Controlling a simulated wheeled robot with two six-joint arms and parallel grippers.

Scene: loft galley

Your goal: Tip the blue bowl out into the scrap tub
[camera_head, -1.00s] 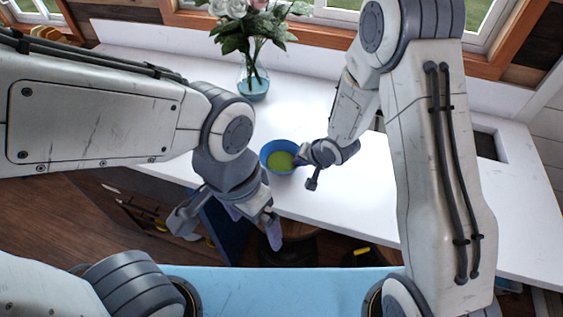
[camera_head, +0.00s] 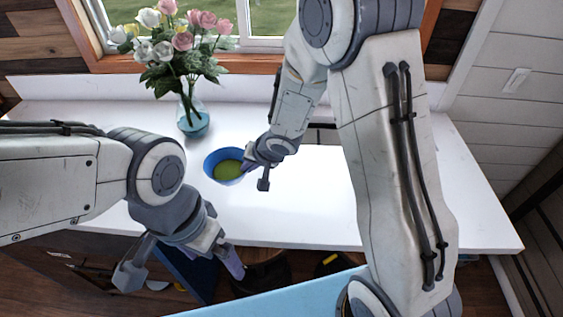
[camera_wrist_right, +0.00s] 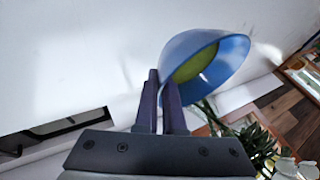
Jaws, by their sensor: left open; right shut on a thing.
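The blue bowl (camera_head: 209,164) with yellow-green contents (camera_head: 229,170) shows over the white counter in the head view. My right gripper (camera_head: 250,164) is shut on its right rim. In the right wrist view the bowl (camera_wrist_right: 228,62) is gripped at its rim between the two dark fingers (camera_wrist_right: 166,92), and the yellow-green shows inside. I cannot tell whether the bowl touches the counter. My left gripper (camera_head: 183,268) is open and empty, low in front of the counter, with its fingers wide apart. I cannot make out the scrap tub for certain.
A glass vase (camera_head: 193,122) of roses stands behind the bowl, near the window. The white counter (camera_head: 310,205) is clear in front and to the right of the bowl. A brown round object (camera_head: 265,272), partly hidden, stands below the counter's front edge.

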